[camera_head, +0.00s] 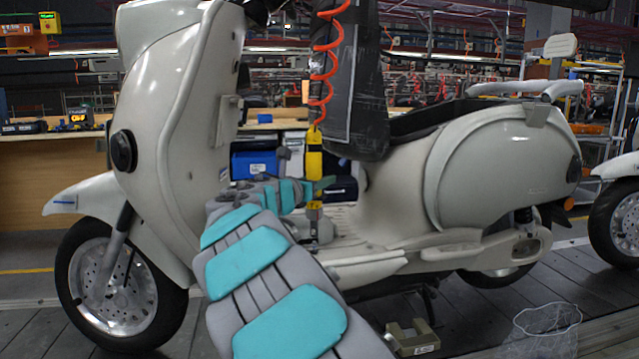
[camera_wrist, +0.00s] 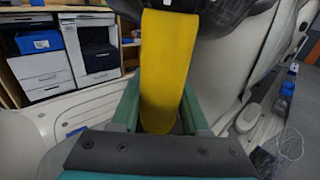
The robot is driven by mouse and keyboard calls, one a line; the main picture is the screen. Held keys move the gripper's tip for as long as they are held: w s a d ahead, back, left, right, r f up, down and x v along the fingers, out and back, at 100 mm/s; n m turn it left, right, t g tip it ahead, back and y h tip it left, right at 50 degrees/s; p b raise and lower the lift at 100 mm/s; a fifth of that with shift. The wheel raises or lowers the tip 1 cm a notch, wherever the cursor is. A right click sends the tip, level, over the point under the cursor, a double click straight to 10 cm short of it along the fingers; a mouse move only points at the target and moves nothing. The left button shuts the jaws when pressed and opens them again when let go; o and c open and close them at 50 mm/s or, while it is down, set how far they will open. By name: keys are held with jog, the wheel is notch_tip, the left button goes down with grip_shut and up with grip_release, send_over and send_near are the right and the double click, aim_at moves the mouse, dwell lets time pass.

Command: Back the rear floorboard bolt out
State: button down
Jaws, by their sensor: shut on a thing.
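My gripper (camera_head: 316,186) is shut around the body of a yellow power driver (camera_head: 314,152), which hangs upright from an orange coiled hose (camera_head: 323,62). In the wrist view the driver (camera_wrist: 168,60) stands between my two green fingers (camera_wrist: 158,118). Its lower shaft (camera_head: 313,217) points down at the floorboard (camera_head: 345,228) of a pale cream scooter (camera_head: 178,150). The rear floorboard bolt cannot be made out, and I cannot tell whether the driver's tip touches it. My arm hides part of the floorboard in the head view.
A dark padded cover (camera_head: 362,90) hangs by the scooter's seat, close right of the driver. The front shield stands to the left. A workbench (camera_head: 40,150) with a blue bin (camera_head: 253,164) is behind. A small grey-tan block (camera_head: 412,338) lies on the slats. Another scooter stands far right.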

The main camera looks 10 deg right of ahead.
jog(key=shift+r, duration=2.6)
